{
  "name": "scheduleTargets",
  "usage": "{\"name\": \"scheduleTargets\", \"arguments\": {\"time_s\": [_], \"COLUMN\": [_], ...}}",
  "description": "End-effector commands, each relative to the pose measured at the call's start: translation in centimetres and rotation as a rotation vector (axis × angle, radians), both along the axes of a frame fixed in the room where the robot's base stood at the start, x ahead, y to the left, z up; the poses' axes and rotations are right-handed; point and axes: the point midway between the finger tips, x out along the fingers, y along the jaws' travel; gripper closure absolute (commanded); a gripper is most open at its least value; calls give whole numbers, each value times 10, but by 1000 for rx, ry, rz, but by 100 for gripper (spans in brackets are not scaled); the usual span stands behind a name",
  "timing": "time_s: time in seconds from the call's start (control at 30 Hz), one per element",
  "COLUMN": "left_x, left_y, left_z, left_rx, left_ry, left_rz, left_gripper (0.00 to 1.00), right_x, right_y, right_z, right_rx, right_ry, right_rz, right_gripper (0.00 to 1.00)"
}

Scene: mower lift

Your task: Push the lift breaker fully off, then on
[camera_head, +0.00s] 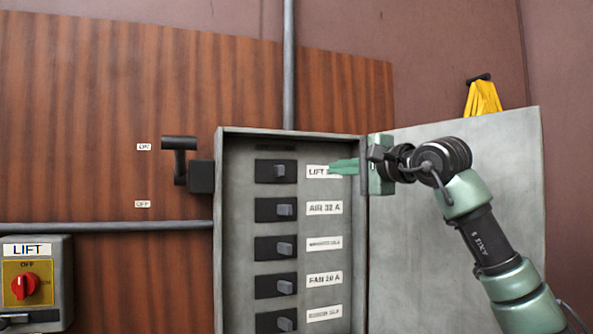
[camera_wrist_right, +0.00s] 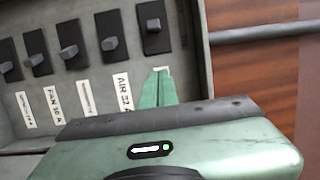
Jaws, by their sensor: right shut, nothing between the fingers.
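The lift breaker (camera_head: 262,171) is the top one in the open grey panel, beside the label starting "LIFT" (camera_head: 316,171). Its grey toggle (camera_head: 279,170) sits a little left of the toggles below, near mid-travel. The lift breaker also shows at the top of the right wrist view (camera_wrist_right: 153,26). My right gripper (camera_head: 334,167) is shut and empty. Its green fingertips are right of the toggle, apart from it, covering part of the label. In the wrist view the fingers (camera_wrist_right: 160,72) point toward the lift breaker. My left gripper is out of view.
Several other breakers, including AIR (camera_head: 265,209) and FAN (camera_head: 266,286), line up below. The panel door (camera_head: 420,290) stands open at right, behind my right arm. A black lever (camera_head: 180,160) is left of the panel. A LIFT box with a red knob (camera_head: 25,286) is lower left.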

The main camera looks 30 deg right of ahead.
Motion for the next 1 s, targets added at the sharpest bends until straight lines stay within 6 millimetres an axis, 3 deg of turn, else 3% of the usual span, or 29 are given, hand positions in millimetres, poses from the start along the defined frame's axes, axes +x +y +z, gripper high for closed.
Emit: {"name": "scheduleTargets", "arguments": {"time_s": [0.27, 0.63, 0.8, 1.0], "left_x": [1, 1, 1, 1], "left_y": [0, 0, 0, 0], "left_z": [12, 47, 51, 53], "left_rx": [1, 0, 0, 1], "left_ry": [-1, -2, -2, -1], "left_rz": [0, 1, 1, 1], "left_gripper": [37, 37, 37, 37], "right_x": [25, 103, 107, 110], "right_y": [1, 3, 28, 40], "right_z": [2, 3, 2, 0], "right_rx": [2, 3, -2, 1], "right_ry": [4, 4, -1, 0], "right_rz": [3, 3, 4, 3], "right_gripper": [100, 100, 100, 100]}}
